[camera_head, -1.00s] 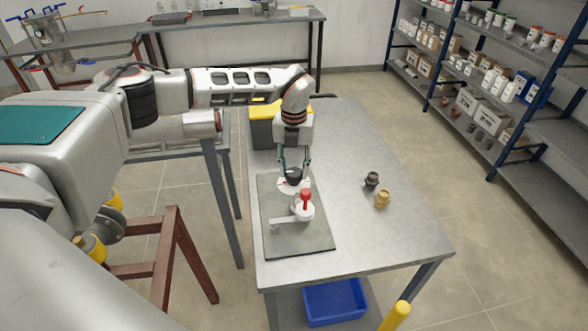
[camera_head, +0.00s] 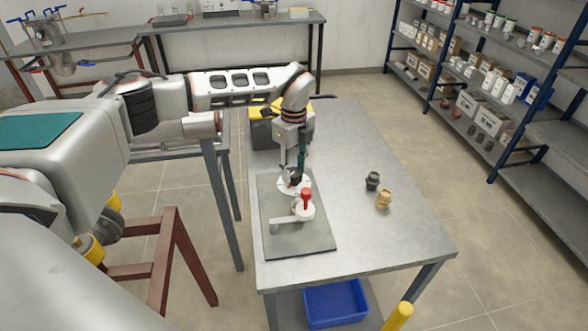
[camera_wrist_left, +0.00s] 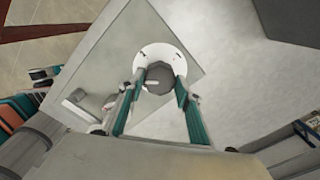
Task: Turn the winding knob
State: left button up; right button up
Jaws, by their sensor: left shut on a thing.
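The winding knob (camera_head: 296,179) is a dark round knob on a white disc, which lies on a grey plate (camera_head: 322,238) on the metal table. In the left wrist view the knob (camera_wrist_left: 161,76) shows from above with a white mark on it, and the white disc (camera_wrist_left: 160,51) has small dark marks. My left gripper (camera_head: 295,175) points down over the knob. In the left wrist view its two fingers (camera_wrist_left: 160,86) stand on either side of the knob, shut on it. My right gripper is not in view.
A red-topped handle (camera_head: 305,197) on a white base stands on the plate just in front of the knob. A dark fitting (camera_head: 373,181) and a brass-coloured fitting (camera_head: 384,199) stand to the right. The table's right side is otherwise clear.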

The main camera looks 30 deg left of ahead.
aim_at(294, 172)
pick_arm(q)
jog(key=n, duration=0.4)
jog(key=shift+n+b, duration=0.4)
jog(key=shift+n, duration=1.7)
jog(key=o, duration=1.1)
notch_tip(294, 172, up, 12)
jog(key=shift+r, duration=0.1)
